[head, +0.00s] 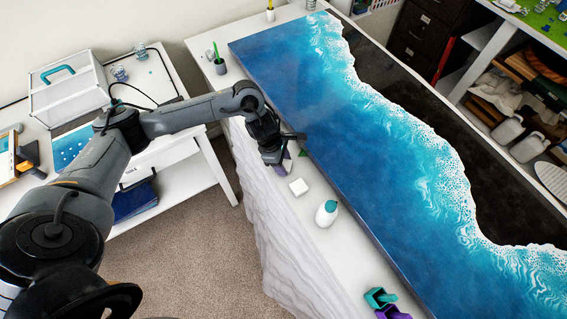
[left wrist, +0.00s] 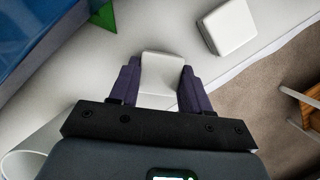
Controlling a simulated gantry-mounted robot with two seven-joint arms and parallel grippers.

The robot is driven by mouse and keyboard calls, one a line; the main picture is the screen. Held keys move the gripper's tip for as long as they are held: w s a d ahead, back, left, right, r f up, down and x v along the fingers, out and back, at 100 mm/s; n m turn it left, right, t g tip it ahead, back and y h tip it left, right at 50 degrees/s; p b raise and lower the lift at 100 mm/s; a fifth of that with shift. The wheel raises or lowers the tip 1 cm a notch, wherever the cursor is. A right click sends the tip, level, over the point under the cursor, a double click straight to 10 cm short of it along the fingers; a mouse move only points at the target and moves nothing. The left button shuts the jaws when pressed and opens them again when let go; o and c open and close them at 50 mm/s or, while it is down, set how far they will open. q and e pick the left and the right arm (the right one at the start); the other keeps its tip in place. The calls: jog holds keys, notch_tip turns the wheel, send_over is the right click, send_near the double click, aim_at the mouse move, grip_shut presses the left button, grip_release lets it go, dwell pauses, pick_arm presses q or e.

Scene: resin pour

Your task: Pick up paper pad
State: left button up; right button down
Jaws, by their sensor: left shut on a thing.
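My left gripper (head: 283,167) is at the near white edge of the table, beside the blue resin panel. In the left wrist view its two dark purple fingers (left wrist: 160,88) are shut on a white, block-shaped pad (left wrist: 162,72), with one finger on each side. A second white square pad (left wrist: 230,27) lies apart from the fingers on the white surface; it also shows in the head view (head: 298,187), just in front of the gripper. In the head view the gripper mostly hides the held pad. My right gripper is not in view.
The blue and white resin panel (head: 400,150) lies along the table. A green triangular piece (left wrist: 104,16) is close to the gripper. A white bottle with a teal cap (head: 327,213) and teal and purple pieces (head: 385,303) stand along the near edge. Carpet lies below it.

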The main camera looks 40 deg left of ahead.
aim_at(288, 165)
pick_arm(q)
notch_tip(288, 165, up, 4)
jog(key=shift+r+b, duration=0.1)
jog(key=shift+b, duration=0.3)
jog(key=w+d+r, duration=0.1)
jog(key=d+r, duration=0.5)
jog(key=d, duration=0.5)
jog(key=shift+w+d+r+p, duration=0.3)
jog(key=shift+r+p, duration=0.1)
jog(key=o, duration=0.5)
jog(key=c, duration=0.3)
jog(key=shift+c, duration=0.2)
